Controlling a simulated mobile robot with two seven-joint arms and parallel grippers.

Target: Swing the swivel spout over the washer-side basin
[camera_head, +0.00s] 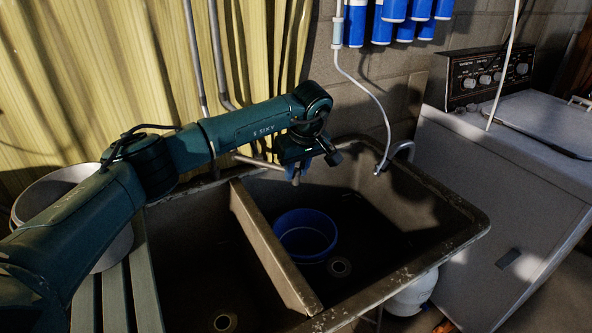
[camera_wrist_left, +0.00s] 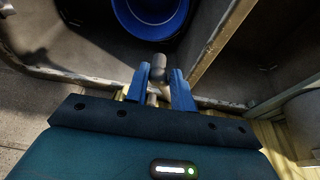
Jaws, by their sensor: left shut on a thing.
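The double sink has a washer-side basin (camera_head: 385,215) on the right and another basin (camera_head: 195,250) on the left, with a divider (camera_head: 265,245) between them. The swivel spout (camera_head: 254,161) is a grey tube at the back of the sink, partly hidden by my arm. My left gripper (camera_head: 294,172) is above the back of the washer-side basin, to the right of the divider. In the left wrist view its blue fingers (camera_wrist_left: 158,88) are shut on the spout, whose rounded end (camera_wrist_left: 158,66) sticks out between them. My right gripper is not in view.
A blue bucket (camera_head: 306,236) stands in the washer-side basin. A white washer (camera_head: 500,170) stands at the right. A pale hose (camera_head: 372,95) hangs down to the sink's back right. Blue cylinders (camera_head: 385,20) are on the wall. A pale tub (camera_head: 60,190) is at the left.

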